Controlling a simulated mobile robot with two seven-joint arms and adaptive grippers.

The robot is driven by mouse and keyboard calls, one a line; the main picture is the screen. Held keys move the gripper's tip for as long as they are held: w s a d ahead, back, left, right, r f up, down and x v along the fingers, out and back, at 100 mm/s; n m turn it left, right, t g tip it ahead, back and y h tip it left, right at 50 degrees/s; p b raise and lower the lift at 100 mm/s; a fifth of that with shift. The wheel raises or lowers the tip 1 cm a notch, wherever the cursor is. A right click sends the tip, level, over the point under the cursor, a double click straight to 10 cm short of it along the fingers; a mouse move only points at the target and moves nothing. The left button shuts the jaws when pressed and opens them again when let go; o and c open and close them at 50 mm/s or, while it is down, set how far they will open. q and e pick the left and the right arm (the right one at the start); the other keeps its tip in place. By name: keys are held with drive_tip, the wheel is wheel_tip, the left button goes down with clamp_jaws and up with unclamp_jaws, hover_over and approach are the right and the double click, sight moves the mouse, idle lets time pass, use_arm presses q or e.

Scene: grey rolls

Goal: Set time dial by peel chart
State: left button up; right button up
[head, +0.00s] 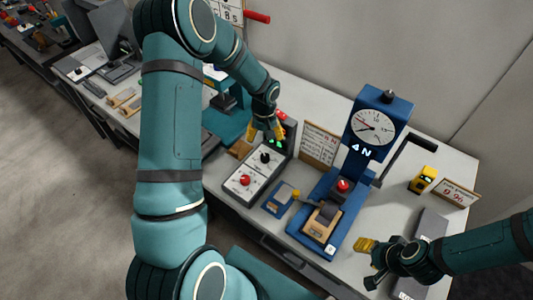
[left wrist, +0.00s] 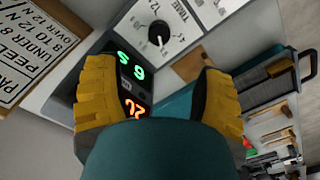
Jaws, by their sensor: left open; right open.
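The control box (head: 260,172) has a black time knob (head: 265,157) and a red knob (head: 245,179). My left gripper (head: 265,131) is open over the display end of the box. In the left wrist view its yellow fingers stand apart, with the TIME dial's black knob (left wrist: 158,33) beyond them, apart from the fingers. Green and orange digits (left wrist: 131,66) glow between the fingers, partly hidden. The peel chart (head: 319,145) stands behind; its text is cut off in the wrist view (left wrist: 35,50). The blue peel tester (head: 350,165) shows "4 N". My right gripper (head: 370,258) is open and empty.
A round gauge (head: 376,127) tops the tester. A small blue block (head: 281,199) stands beside it. A yellow device (head: 423,180) and a percent card (head: 456,193) are at right. Another bench with tools (head: 95,65) lies at far left.

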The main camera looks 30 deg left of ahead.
sight(265, 156)
use_arm(q)
wheel_tip(265, 156, down, 11)
drive_tip(key=shift+w+f, duration=0.15)
idle(0.4)
clamp_jaws()
